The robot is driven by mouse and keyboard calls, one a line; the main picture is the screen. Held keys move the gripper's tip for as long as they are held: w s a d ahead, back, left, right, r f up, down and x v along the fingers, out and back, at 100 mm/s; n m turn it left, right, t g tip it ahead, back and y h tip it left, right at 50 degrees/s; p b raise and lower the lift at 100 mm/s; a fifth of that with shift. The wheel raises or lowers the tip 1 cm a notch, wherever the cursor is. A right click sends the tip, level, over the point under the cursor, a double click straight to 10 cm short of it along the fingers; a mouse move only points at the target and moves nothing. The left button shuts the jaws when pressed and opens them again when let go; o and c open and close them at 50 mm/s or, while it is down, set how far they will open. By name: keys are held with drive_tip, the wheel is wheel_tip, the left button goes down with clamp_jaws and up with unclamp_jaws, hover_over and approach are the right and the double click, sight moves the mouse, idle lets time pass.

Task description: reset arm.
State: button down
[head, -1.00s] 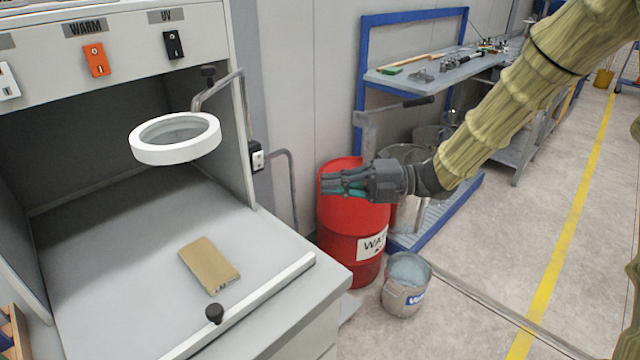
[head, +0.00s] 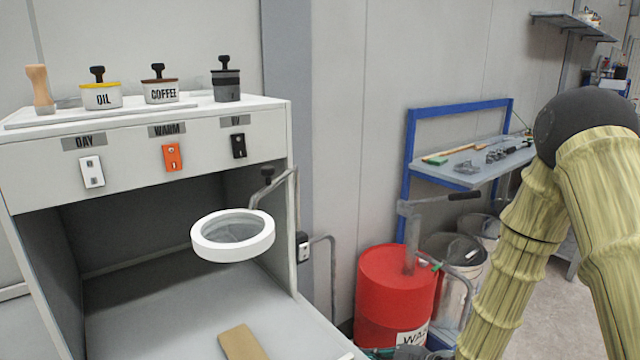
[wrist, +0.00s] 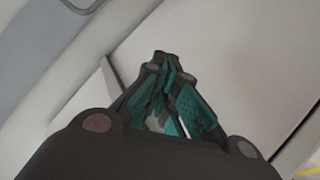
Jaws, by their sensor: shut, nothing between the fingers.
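My gripper (wrist: 160,68) shows in the wrist view with its dark fingers and green pads drawn together at the tips. It is shut and holds nothing. Behind it in that view are plain pale panels. In the head view my arm comes down the right side, bent at a dark round joint. Only a small dark part of my gripper (head: 412,352) shows at the bottom edge, in front of the red drum (head: 385,290); its fingertips are largely out of the picture.
A light booth holds a white ring magnifier (head: 262,240) and a tan flat piece (head: 242,344). Pots, including the coffee pot (head: 161,91), stand on top. A blue-framed bench (head: 470,172) and clear bins (head: 455,262) stand beyond the drum.

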drive_tip(key=s+d+f+m+g+h+p, duration=0.1)
drive_tip(key=s+d+f+m+g+h, duration=0.15)
drive_tip(key=s+f+m, duration=0.45)
drive_tip(key=s+d+f+m+g+h+p, duration=0.1)
drive_tip(key=s+d+f+m+h, duration=0.25)
drive_tip(key=s+f, duration=0.6)
drive_tip(key=s+d+f+m+g+h, duration=0.2)
drive_tip(key=s+f+m, duration=0.1)
drive_tip(key=s, duration=0.6)
drive_tip(key=s+d+f+m+g+h+p, duration=0.1)
drive_tip(key=s+m, duration=0.3)
drive_tip(key=s, duration=0.5)
drive_tip(key=shift+s+d+f+g+h, duration=0.25)
drive_tip(key=shift+d+f+g+h, duration=0.5)
drive_tip(key=shift+f+h, duration=0.15)
